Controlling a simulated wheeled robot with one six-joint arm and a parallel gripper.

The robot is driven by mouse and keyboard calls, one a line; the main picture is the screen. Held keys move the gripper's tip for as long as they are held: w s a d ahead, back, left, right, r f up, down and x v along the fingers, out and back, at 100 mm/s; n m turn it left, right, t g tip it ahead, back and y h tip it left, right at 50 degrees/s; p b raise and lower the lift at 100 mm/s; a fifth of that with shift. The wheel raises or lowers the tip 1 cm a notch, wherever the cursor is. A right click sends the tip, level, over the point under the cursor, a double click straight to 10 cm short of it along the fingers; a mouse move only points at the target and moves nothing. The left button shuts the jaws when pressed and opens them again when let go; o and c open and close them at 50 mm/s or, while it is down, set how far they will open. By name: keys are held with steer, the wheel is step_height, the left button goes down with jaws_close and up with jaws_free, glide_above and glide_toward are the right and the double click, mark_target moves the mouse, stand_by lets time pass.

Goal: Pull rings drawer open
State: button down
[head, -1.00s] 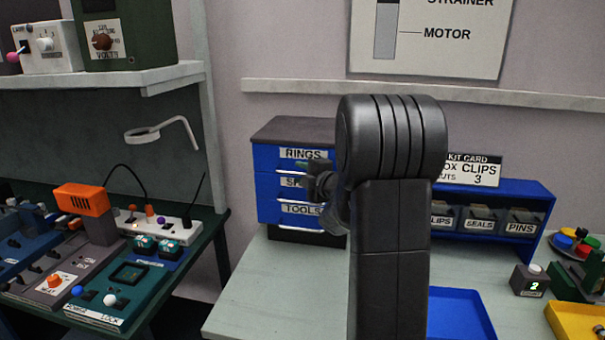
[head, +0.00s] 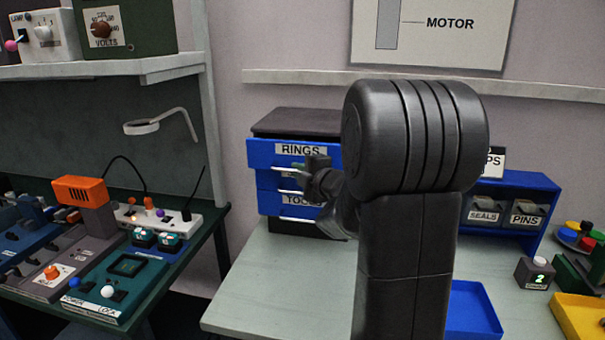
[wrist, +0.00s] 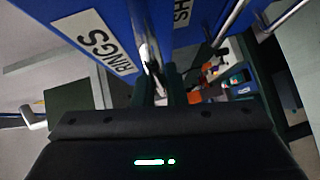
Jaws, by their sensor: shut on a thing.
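The blue rings drawer (head: 258,153) is the top drawer of a small cabinet with a dark top (head: 298,122). Its front stands out past the drawers below, so it is partly open. My gripper (head: 314,164) is at the drawer's front, with my arm hiding the right side of the cabinet. In the wrist view the drawer front (wrist: 62,14) with its RINGS label fills the upper left. My gripper (wrist: 158,86) is shut on the drawer's metal handle (wrist: 150,58). The drawer's inside is not visible.
A lower drawer (head: 264,202) labelled with TOO showing is shut. A blue bin rack (head: 545,200) and a blue tray (head: 475,312) stand to the right. Bare bench (head: 285,285) lies in front of the cabinet. A side bench with devices is at left.

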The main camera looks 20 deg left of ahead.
steer(key=s+d+b, duration=0.3)
steer(key=s+b, duration=0.1)
steer(key=s, duration=0.8)
steer(key=c, duration=1.5)
jaws_free()
steer(key=p+v, duration=0.3)
steer(key=v, duration=1)
steer(key=shift+s+d, duration=0.25)
steer(key=shift+d, duration=0.1)
steer(key=shift+a, duration=0.1)
